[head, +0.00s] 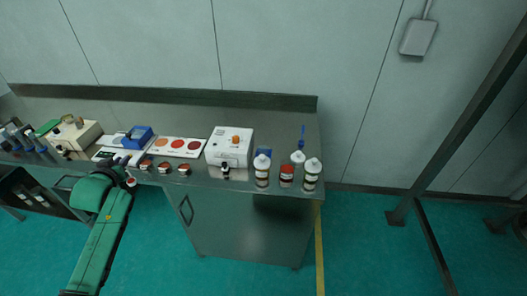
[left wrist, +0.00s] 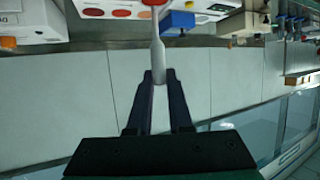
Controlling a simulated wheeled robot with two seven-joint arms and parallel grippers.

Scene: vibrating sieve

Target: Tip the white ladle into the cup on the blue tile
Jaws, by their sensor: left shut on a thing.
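My left gripper (head: 122,163) is at the front edge of the bench, left of the small cups. In the left wrist view its two dark fingers (left wrist: 160,78) are shut on the handle of the white ladle (left wrist: 158,50). The handle runs up the picture to a red end (left wrist: 153,2), cut off by the frame's top, so the bowl's contents and tilt cannot be told. A blue block (head: 137,137) stands behind the gripper and also shows in the left wrist view (left wrist: 178,20). I cannot clearly make out which cup is on the blue tile. My right gripper is not in view.
A white panel with red and orange discs (head: 176,146) lies right of the blue block. Small cups (head: 163,169) line the front edge. A white box (head: 229,146) and several bottles (head: 262,170) stand further right. A beige machine (head: 72,133) is at the left.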

